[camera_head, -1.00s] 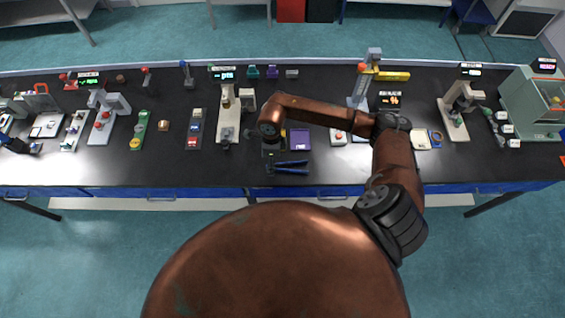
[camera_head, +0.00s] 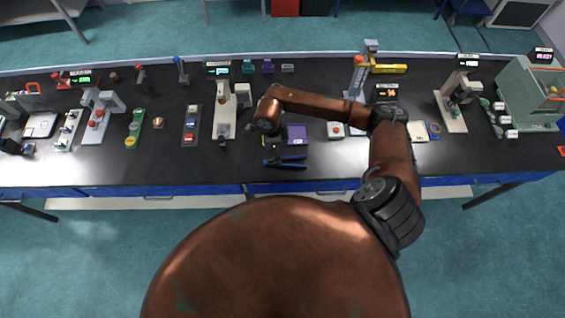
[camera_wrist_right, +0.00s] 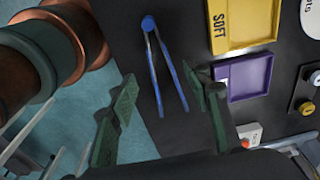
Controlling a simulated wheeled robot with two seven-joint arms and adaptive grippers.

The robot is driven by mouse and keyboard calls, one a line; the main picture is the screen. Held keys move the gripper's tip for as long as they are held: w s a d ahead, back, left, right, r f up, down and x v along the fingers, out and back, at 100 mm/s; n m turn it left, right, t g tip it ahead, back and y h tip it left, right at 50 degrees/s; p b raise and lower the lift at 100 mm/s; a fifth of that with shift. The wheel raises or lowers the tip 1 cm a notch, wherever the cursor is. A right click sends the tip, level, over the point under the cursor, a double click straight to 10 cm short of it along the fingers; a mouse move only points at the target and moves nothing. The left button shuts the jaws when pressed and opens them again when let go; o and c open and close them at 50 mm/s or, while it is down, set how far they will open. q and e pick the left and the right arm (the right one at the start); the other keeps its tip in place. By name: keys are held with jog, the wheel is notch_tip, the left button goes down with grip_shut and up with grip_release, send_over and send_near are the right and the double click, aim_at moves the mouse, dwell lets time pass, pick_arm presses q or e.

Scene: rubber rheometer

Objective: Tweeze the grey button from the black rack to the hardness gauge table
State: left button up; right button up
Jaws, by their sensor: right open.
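Blue tweezers (camera_head: 285,162) lie on the black bench near its front edge. In the right wrist view the tweezers (camera_wrist_right: 154,62) show as a narrow V between my fingers. My right gripper (camera_wrist_right: 160,92) is open and empty above them, one finger on each side. The rack is hidden behind my arm in the head view. A cream stand with a display (camera_head: 224,118), probably the hardness gauge, stands left of the gripper. My left gripper is out of view.
A yellow tray marked SOFT (camera_wrist_right: 243,22) and a purple tray (camera_wrist_right: 243,78) lie close beyond the tweezers. A white box with a red button (camera_head: 335,130) stands to the right. Other instruments line the bench. The bench front is clear left of the tweezers.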

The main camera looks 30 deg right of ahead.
jog(key=f+b, duration=0.1)
jog(key=f, duration=0.1)
jog(key=f+b, duration=0.3)
jog(key=f, duration=0.1)
jog(key=shift+s+d+f, duration=0.15)
jog(key=shift+d+f, duration=0.15)
jog(key=c, duration=0.7)
notch_tip(320, 180, up, 12)
jog(key=p, duration=0.5)
